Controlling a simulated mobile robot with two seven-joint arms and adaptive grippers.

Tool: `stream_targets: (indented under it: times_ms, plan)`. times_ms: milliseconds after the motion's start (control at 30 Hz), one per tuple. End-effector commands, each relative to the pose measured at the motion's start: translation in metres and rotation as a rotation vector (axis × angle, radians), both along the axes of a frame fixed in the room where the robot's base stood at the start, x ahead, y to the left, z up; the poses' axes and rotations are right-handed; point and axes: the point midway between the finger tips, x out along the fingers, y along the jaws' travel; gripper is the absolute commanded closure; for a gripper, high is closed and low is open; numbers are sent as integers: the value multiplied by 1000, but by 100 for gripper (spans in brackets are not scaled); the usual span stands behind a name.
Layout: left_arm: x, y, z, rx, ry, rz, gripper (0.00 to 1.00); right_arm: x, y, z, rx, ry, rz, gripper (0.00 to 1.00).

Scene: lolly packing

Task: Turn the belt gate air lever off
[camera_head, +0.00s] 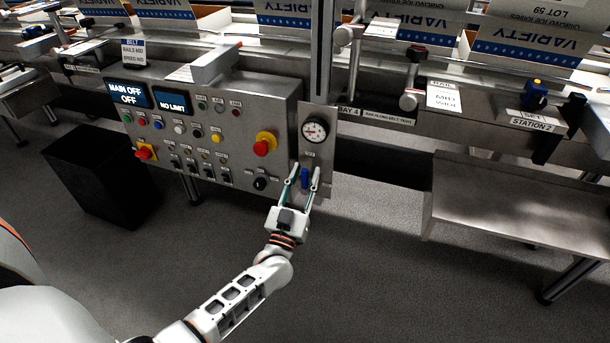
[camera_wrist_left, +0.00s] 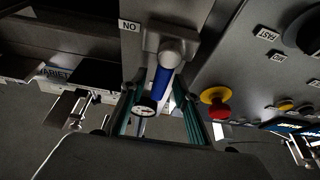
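The air lever (camera_head: 305,178) has a blue handle and sits on a grey plate below a round white pressure gauge (camera_head: 315,130). Its handle points roughly along the plate, up and down in the head view. My left gripper (camera_head: 304,173) is at the lever, with one finger on each side of it. In the left wrist view the blue handle (camera_wrist_left: 162,80) lies between the two green-edged fingers (camera_wrist_left: 160,95), with gaps that look open. Whether a finger touches it I cannot tell. The gauge partly shows behind it there (camera_wrist_left: 144,108). My right gripper is not in view.
A metal shelf (camera_head: 520,200) stands to the right. A black bin (camera_head: 95,175) stands at left. The floor before the plate is clear.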

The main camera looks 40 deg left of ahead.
Motion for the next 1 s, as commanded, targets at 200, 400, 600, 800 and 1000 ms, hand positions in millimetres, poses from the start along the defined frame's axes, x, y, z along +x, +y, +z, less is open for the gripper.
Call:
stream_targets:
  times_ms: [200, 400, 600, 800, 1000]
  plan:
    - [-28, -8, -14, -1, 5, 0, 69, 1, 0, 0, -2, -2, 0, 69]
    - [-65, -19, -30, -1, 4, 1, 69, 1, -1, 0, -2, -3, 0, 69]
    - [-92, -27, -41, -1, 3, 0, 69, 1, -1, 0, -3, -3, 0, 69]
    - [-104, -31, -45, -2, 2, 1, 69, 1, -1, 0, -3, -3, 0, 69]
    - [-104, -31, -45, -2, 1, 1, 69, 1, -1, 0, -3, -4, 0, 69]
